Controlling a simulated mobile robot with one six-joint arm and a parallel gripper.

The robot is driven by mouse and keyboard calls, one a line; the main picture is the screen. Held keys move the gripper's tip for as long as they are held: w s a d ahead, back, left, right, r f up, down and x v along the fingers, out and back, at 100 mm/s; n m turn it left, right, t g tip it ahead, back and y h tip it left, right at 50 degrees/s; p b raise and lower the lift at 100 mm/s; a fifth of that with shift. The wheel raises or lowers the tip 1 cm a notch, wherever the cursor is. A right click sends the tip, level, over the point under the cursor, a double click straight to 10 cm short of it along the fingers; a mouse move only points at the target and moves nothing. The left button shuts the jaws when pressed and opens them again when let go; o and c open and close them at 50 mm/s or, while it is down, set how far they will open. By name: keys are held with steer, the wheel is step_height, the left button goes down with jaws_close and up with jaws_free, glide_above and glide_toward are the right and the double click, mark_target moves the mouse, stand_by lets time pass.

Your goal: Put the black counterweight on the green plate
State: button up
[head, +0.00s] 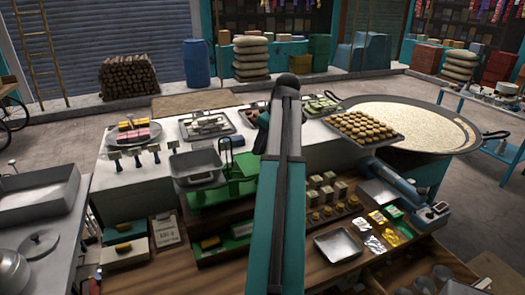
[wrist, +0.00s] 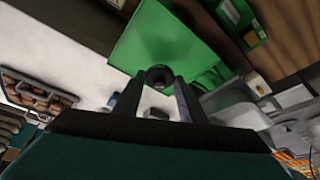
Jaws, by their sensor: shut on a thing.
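In the wrist view, my gripper (wrist: 159,84) is shut on the black counterweight (wrist: 160,72), a dark round piece with a ring-like end between the fingertips. Beyond it lies the broad flat green plate (wrist: 150,38). The counterweight overlaps the plate's near edge in this view; I cannot tell whether they touch. In the head view, the green plate (head: 245,162) is part of the green scale, beside its grey pan (head: 196,163). My arm covers the gripper and the counterweight there.
Two small grey blocks (wrist: 155,112) lie on the white counter beneath my gripper. A tray of round sweets (head: 365,124) and a wide pan (head: 420,122) stand to the right. A wooden shelf (head: 300,262) with packets lies below.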

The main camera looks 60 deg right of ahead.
mark_target(263, 150)
steer(key=shift+f, duration=0.1)
stand_by(0.3)
steer(key=shift+f+p, duration=0.8)
steer(key=shift+f, duration=0.05)
steer(key=shift+f+p, duration=0.3)
steer(key=shift+f, duration=0.5)
steer(key=shift+f, duration=0.15)
steer(key=o, duration=1.2)
steer(key=shift+r, duration=0.2)
steer(key=b+v, duration=0.5)
steer(key=v, duration=0.7)
